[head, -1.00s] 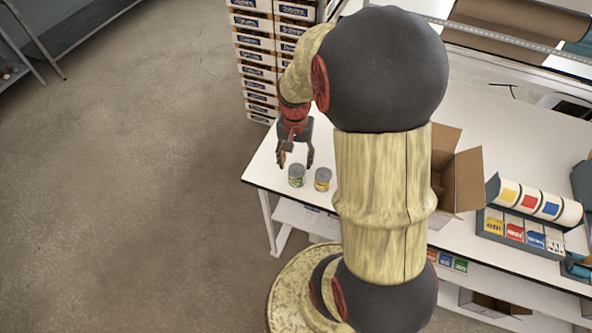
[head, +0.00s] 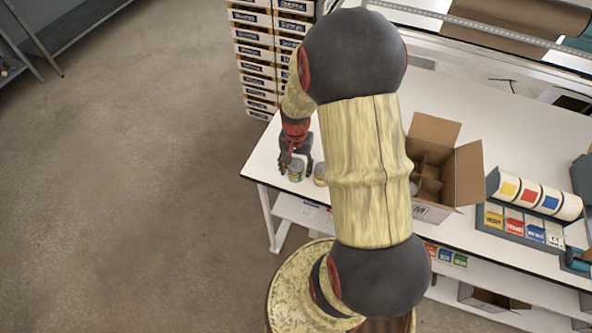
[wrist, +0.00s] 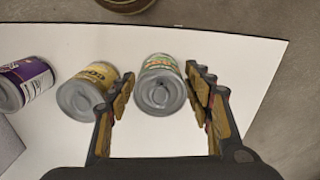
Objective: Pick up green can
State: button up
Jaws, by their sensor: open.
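The green can (head: 295,173) stands near the left end of the white table. In the wrist view the green can (wrist: 160,88), with a grey lid and a green and white label, lies between the two fingers of my gripper (wrist: 159,76). The fingers are spread, with a gap visible on the right side; whether the left finger touches the can is unclear. In the head view my gripper (head: 295,163) is down at the can, partly hiding it.
A yellow can (wrist: 87,92) stands close outside the left finger, with a purple can (wrist: 27,84) farther left. An open cardboard box (head: 468,175) with dividers stands on the table (head: 500,130). A rack of paint rolls and labelled packs (head: 520,228) is at right.

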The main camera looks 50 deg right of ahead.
jog(key=shift+c, duration=0.5)
jog(key=c, duration=0.9)
jog(key=shift+r, duration=0.2)
